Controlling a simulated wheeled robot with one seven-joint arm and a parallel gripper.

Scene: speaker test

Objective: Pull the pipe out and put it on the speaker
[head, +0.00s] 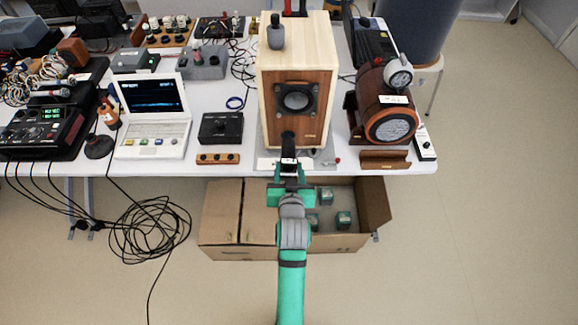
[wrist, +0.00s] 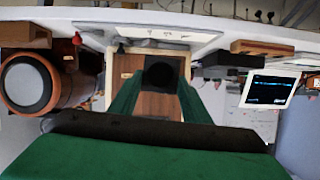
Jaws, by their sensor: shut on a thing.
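The speaker (head: 297,45) is a tall light-wood box with a brown front and a round driver; it stands upright near the table's front edge. A dark pipe (head: 288,143) shows low on the speaker's front, below the driver. My gripper (head: 289,166) is in front of the speaker, shut on the pipe. In the wrist view the pipe (wrist: 160,74) shows as a dark round shape between my green fingers, with the brown speaker front (wrist: 150,104) behind it. How much of the pipe is inside the speaker cannot be told.
A grey bottle-shaped object (head: 276,33) stands on the speaker's top, with a red item (head: 294,8) behind it. A brown barrel-shaped device (head: 385,112) is close on the right. A black box (head: 221,128) and laptop (head: 155,105) are left. An open carton (head: 228,228) is below.

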